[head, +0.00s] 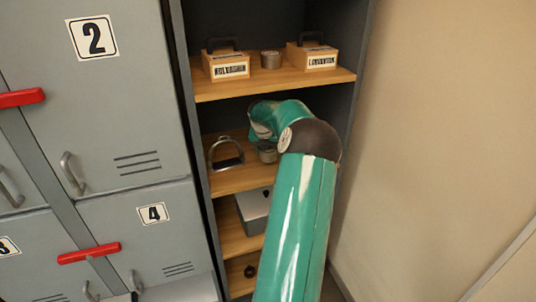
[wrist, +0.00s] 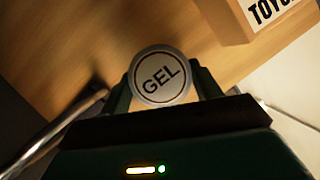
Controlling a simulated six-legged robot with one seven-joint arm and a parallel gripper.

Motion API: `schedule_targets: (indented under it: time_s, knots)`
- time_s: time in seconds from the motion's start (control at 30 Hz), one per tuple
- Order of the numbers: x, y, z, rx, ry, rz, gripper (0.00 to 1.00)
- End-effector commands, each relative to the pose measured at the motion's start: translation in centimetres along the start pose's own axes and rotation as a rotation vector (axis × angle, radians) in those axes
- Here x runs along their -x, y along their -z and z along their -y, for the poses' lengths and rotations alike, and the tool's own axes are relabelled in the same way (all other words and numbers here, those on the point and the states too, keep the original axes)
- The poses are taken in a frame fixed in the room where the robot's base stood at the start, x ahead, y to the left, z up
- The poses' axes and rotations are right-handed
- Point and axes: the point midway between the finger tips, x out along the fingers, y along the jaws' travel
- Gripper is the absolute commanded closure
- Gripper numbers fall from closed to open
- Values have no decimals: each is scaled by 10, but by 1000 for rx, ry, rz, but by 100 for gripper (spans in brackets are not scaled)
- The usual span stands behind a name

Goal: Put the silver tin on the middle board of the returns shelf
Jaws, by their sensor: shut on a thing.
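The silver tin (wrist: 160,80), with a round lid marked GEL, sits between the two fingers of my gripper (wrist: 163,90) in the wrist view. My gripper is shut on it. In the head view the tin (head: 267,153) shows as a small grey cylinder just below my teal wrist, over the board with the stirrup. I cannot tell whether its base touches the wood. The returns shelf (head: 190,110) is a dark case with several wooden boards. The board with the stirrup (head: 235,182) lies below the top visible one; my arm covers its right part.
A metal stirrup (head: 225,154) stands left of the tin. A labelled wooden box (wrist: 240,15) is close at upper right in the wrist view. The board above holds two labelled boxes (head: 228,65) (head: 312,56) and another tin (head: 270,60). A grey box (head: 255,210) sits below.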

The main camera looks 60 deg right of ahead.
Motion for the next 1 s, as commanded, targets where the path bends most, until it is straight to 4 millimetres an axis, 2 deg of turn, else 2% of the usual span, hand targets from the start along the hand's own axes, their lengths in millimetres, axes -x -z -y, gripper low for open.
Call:
schedule_targets:
  time_s: [0.13, 0.47, 0.5, 0.6, 0.87, 1.0]
  knots:
    - [-19, 8, -1, 0, 0, -1, 65]
    - [-22, 10, -1, 0, 1, 0, 65]
    - [-23, 10, -1, 0, 1, 0, 35]
    - [-23, 10, -1, -1, 0, 0, 15]
    - [-22, 10, -1, -1, 0, 0, 15]
    - [-16, 8, -1, -1, 1, 2, 15]
